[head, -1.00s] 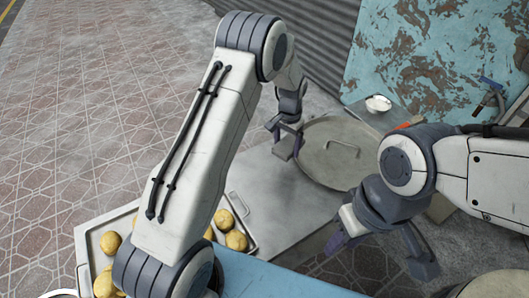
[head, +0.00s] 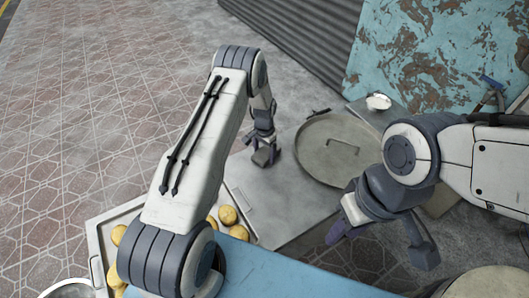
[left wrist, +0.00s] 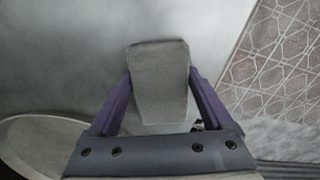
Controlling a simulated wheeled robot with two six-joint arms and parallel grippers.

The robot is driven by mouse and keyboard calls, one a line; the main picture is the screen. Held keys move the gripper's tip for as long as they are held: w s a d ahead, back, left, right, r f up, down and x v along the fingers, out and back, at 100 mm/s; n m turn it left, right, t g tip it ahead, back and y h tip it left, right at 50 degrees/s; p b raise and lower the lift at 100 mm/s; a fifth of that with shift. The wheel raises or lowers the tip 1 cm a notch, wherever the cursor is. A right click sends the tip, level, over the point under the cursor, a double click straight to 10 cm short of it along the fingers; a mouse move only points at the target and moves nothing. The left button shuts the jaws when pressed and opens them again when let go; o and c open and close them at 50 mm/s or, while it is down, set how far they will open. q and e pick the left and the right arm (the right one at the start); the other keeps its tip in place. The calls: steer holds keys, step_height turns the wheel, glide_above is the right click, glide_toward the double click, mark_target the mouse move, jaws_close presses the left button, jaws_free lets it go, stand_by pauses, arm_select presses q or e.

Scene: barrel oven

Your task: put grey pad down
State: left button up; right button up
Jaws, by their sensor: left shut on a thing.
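The grey pad (head: 261,158) is a small grey block. In the left wrist view the pad (left wrist: 160,80) sits between the two purple fingers, which touch its sides. My left gripper (head: 263,147) is shut on it. It is over the grey metal table (head: 278,205), left of the round lid. I cannot tell whether the pad touches the table surface. My right gripper (head: 383,243) is open and empty, its fingers wide apart, in front of the lid.
The round grey lid (head: 318,165) with a bar handle lies at the table's right. A tray (head: 98,236) of yellow-brown round pieces (head: 228,215) is at front left, partly behind my left arm. A white bowl (head: 378,102) stands at back right. Table around the pad is clear.

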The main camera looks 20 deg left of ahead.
arm_select(q)
steer(key=shift+f, duration=0.15)
steer(key=o, duration=1.2)
steer(key=shift+o, duration=0.2)
